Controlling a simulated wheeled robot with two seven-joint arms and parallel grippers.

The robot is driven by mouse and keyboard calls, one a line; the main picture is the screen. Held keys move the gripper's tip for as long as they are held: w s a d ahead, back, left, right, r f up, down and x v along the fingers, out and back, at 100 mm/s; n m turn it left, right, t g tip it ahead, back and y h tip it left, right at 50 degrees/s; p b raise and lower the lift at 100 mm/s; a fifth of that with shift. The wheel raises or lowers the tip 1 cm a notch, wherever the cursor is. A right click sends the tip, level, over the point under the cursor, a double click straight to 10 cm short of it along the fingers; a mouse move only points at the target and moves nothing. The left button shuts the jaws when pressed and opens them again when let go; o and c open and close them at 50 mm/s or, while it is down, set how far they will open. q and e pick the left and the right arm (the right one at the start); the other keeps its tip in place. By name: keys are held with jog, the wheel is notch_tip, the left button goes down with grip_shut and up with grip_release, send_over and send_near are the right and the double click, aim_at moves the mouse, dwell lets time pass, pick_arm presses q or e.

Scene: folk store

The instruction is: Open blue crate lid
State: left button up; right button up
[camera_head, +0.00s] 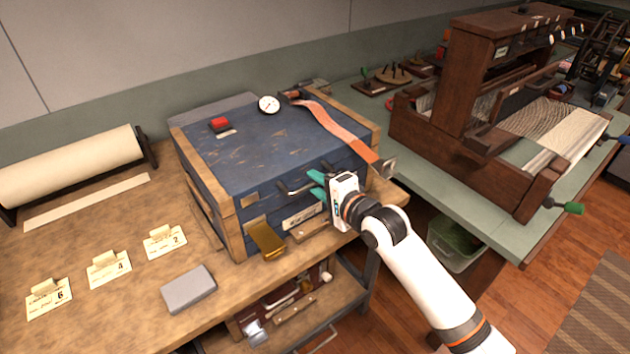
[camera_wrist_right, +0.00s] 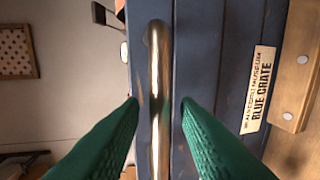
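The blue crate (camera_head: 265,150) stands on the wooden workbench with its lid (camera_head: 270,135) down. A metal bar handle (camera_head: 294,188) is on its front face; it also shows in the right wrist view (camera_wrist_right: 157,90), running between my fingers. My right gripper (camera_head: 316,184) is at the crate's front, by the handle. In the right wrist view its two green fingers (camera_wrist_right: 160,102) are open, one on each side of the handle, with gaps to it. A "BLUE CRATE" label (camera_wrist_right: 258,90) is on the front face. My left gripper is not in view.
A brass piece (camera_head: 267,239) is at the front. Numbered cards, a grey block (camera_head: 188,289) and a paper roll (camera_head: 72,166) lie left. A loom (camera_head: 460,150) stands right.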

jog(key=shift+w+a+f, duration=0.1)
jog(key=shift+w+a, duration=0.3)
jog(key=shift+w, duration=0.15)
grip_shut()
